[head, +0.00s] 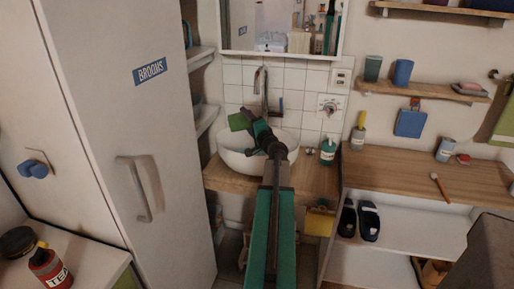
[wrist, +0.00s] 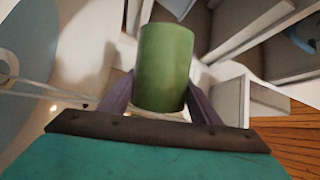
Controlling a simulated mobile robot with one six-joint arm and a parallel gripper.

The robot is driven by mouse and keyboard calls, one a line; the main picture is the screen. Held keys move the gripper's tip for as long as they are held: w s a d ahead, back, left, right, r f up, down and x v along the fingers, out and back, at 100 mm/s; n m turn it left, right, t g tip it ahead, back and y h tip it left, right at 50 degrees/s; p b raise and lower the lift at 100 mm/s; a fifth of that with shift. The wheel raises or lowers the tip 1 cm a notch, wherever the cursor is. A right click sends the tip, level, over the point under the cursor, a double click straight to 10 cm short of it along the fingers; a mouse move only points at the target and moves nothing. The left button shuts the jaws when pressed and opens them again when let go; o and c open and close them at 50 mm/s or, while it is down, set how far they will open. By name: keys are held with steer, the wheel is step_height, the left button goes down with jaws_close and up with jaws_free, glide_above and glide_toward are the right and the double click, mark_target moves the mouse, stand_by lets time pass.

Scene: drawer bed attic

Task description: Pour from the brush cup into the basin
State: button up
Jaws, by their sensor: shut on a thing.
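My gripper (head: 262,126) is shut on a green cup, the brush cup (head: 240,121), over the left part of the white basin (head: 233,160). In the head view the cup is tilted, its far end pointing left. The wrist view shows the green cup (wrist: 163,68) between the two fingers (wrist: 160,100). Its contents cannot be seen. My arm hides part of the basin's front and middle. The basin sits on a wooden counter below a chrome tap (head: 262,82).
A tall cabinet marked BROOMS (head: 120,130) stands close on the left. A green soap bottle (head: 328,149) stands right of the basin. A wooden shelf (head: 420,172) on the right holds a brush (head: 439,187) and a grey cup (head: 446,149). A mirror (head: 283,28) hangs above.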

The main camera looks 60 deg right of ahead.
steer(key=shift+s+d+r+m+t+h+b, duration=0.2)
steer(key=shift+m+b, duration=0.4)
steer(key=shift+b, duration=0.2)
steer(key=shift+s+d+r+m+t+h+b, duration=0.1)
steer(key=shift+r+m+b, duration=0.05)
steer(key=shift+m+b, duration=0.55)
stand_by(0.4)
steer(key=shift+a+r+n+p, duration=0.1)
steer(key=shift+n+p, duration=0.2)
steer(key=shift+p, duration=0.1)
steer(key=shift+w+a+n+p, duration=0.25)
steer(key=shift+n+p, duration=0.65)
steer(key=shift+p, duration=0.35)
steer(key=shift+w+a+f+n+g+y+p, duration=0.4)
steer(key=shift+w+a+f+n+y+p, duration=0.2)
steer(key=shift+n+p, duration=0.5)
steer(key=shift+d+f, duration=0.1)
steer(key=shift+f, duration=0.1)
steer(key=shift+w+b, duration=0.1)
steer(key=shift+b, duration=0.3)
steer(key=shift+f+n+g+b, duration=0.2)
steer(key=shift+n+g+b, duration=0.15)
steer(key=shift+n, duration=0.25)
